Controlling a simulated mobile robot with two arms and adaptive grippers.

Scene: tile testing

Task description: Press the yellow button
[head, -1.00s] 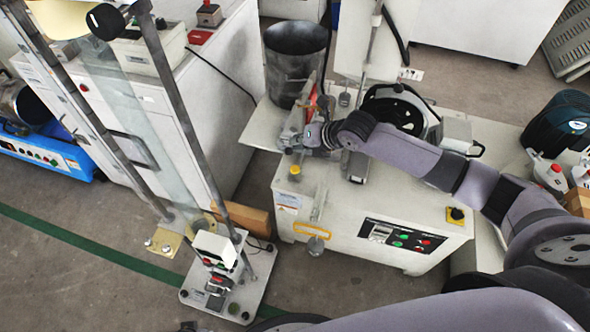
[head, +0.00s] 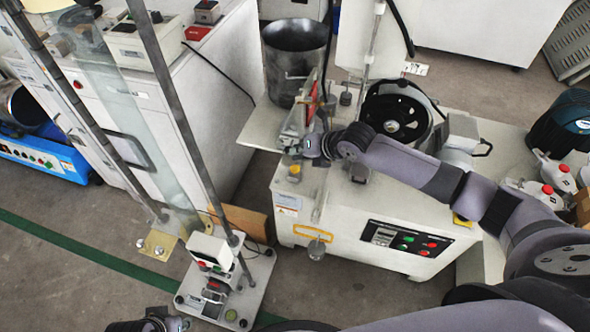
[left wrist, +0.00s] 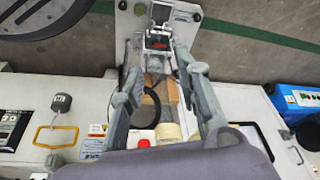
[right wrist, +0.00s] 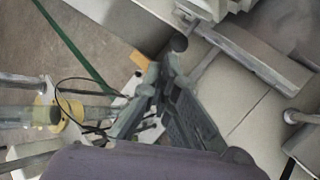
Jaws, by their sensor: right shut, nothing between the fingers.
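A small yellow button (head: 295,169) stands on the near left corner of the white machine's top (head: 330,190) in the head view. My right gripper (head: 296,149) is just behind it, on the far side. Whether they touch cannot be told. The right wrist view shows the right gripper's fingers (right wrist: 152,76) closed together and empty, with a dark round knob (right wrist: 178,43) beyond them. I cannot make out the yellow button there. My left gripper (head: 150,323) shows partly at the bottom left edge. In the left wrist view its fingers (left wrist: 163,72) are apart with nothing held.
A metal drum (head: 296,62) and a black wheel (head: 397,112) stand behind the right gripper. A control panel (head: 405,238) and an orange handle (head: 313,231) are on the machine's front. A tall rig with a white base (head: 225,290) stands at the left. Floor between is open.

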